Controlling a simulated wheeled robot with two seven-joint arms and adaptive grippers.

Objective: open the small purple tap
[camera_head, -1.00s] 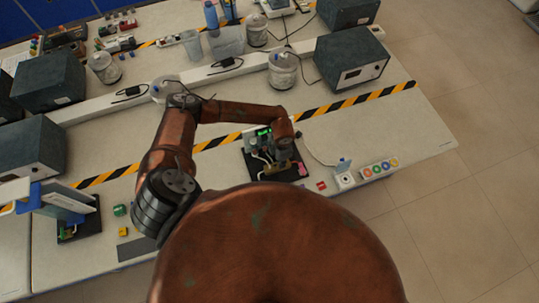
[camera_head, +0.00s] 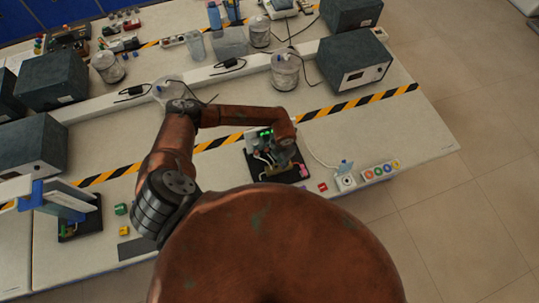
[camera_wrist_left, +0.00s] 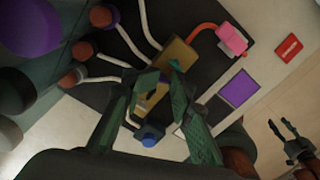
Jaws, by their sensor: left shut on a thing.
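In the head view my left gripper (camera_head: 284,147) reaches down over a black board (camera_head: 262,176) with tubes and small green lights. In the left wrist view its two green fingers (camera_wrist_left: 163,82) are shut at a brass block (camera_wrist_left: 181,56) on that board. They seem to hold the small purple tap's handle, which the fingers mostly hide. A purple square (camera_wrist_left: 239,88) lies beside the block, and a blue knob (camera_wrist_left: 151,135) shows below the fingers. My right gripper (camera_wrist_left: 281,130) shows at the right of the wrist view, its fingers apart and empty.
A pink part (camera_wrist_left: 232,39) on an orange tube sits near the brass block. A red block (camera_head: 323,187), a white socket (camera_head: 346,182) and a strip with coloured rings (camera_head: 380,171) lie to the right. Grey boxes (camera_head: 355,60) stand further back. The right end of the table is clear.

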